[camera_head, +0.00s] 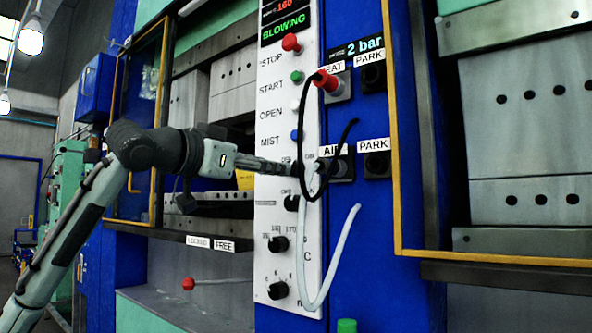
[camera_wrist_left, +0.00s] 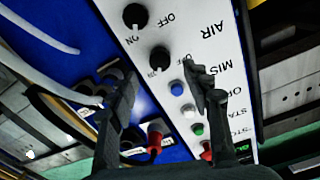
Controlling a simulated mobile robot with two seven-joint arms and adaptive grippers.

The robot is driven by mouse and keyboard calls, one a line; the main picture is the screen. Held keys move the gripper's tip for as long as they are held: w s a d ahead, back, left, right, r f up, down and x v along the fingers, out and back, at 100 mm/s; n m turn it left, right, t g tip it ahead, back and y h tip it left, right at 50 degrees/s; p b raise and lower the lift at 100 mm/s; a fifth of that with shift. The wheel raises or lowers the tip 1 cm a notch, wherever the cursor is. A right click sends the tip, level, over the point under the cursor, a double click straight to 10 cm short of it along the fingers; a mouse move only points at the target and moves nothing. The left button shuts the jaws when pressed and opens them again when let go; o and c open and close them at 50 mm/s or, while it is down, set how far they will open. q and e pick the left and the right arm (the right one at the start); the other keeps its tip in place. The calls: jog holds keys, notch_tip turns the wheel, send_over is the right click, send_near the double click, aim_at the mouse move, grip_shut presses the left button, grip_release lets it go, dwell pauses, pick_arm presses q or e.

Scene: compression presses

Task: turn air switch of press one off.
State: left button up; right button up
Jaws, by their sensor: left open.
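The white control panel (camera_head: 270,150) of the press stands in front of me in the head view. My left gripper (camera_head: 288,167) reaches it from the left, below the blue mist button. In the left wrist view, upside down, the open left gripper (camera_wrist_left: 159,72) has one finger on each side of a black knob (camera_wrist_left: 160,58), the air switch by its AIR label. I see no clear contact. The knob's on/off setting is too small to tell. Another black knob (camera_wrist_left: 135,15) sits beyond it. In the head view the fingers mostly hide the air switch. The right gripper is out of view.
A black cable (camera_head: 306,100) and a white hose (camera_head: 344,240) loop close to the fingertips. Red (camera_head: 291,43), green (camera_head: 297,76) and blue (camera_head: 296,135) buttons sit above on the panel. A yellow-framed door (camera_head: 398,180) stands to the right.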

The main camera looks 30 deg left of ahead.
aim_at(294, 168)
pick_arm(q)
jog(key=w+p, duration=0.1)
jog(key=w, duration=0.5)
jog(key=shift+w+d, duration=0.15)
jog(key=shift+d, duration=0.15)
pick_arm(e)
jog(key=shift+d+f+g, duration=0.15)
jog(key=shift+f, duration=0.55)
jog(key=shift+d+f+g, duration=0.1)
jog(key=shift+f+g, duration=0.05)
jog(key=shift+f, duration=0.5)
pick_arm(q)
grip_shut()
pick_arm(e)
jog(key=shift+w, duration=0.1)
